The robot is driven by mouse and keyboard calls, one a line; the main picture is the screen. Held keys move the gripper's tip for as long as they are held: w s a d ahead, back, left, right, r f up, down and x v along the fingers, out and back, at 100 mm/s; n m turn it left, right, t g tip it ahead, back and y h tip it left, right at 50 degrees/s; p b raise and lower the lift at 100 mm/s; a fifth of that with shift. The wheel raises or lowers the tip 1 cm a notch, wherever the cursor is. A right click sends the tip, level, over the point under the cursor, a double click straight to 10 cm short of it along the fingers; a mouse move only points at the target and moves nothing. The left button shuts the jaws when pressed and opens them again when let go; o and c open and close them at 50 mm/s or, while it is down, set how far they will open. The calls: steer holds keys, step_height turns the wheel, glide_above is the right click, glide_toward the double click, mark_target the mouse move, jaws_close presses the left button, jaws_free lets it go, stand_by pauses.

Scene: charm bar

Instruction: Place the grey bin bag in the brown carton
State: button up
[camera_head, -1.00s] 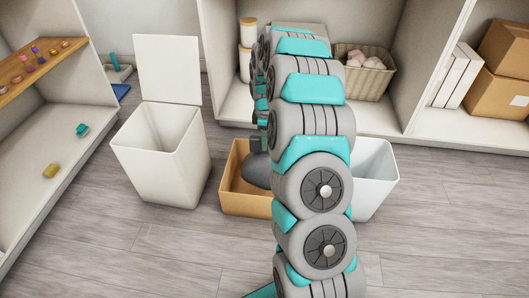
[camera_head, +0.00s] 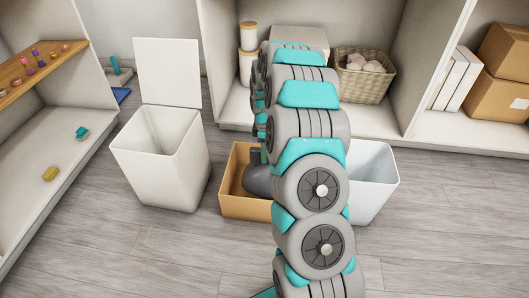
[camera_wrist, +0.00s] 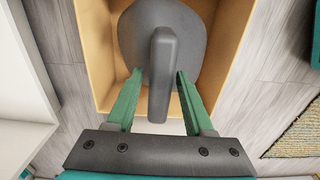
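The grey bin bag (camera_wrist: 195,45) is inside the brown carton (camera_wrist: 92,45); its round body and upright neck show in the wrist view. In the head view the bag (camera_head: 257,180) sits low within the carton (camera_head: 243,209), partly hidden by my arm. My gripper (camera_wrist: 160,74) is directly over the bag. Its two green fingers stand apart on either side of the neck, with a visible gap on both sides. The carton's right part is hidden behind my arm in the head view.
A white open-lidded bin (camera_head: 165,160) stands left of the carton. A pale bin (camera_head: 373,180) stands to its right, partly behind my arm. Shelving with a wicker basket (camera_head: 362,78) is behind. The front floor (camera_head: 150,250) is clear.

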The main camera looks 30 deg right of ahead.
steer(key=shift+o, duration=0.5)
steer(key=shift+r, duration=0.15)
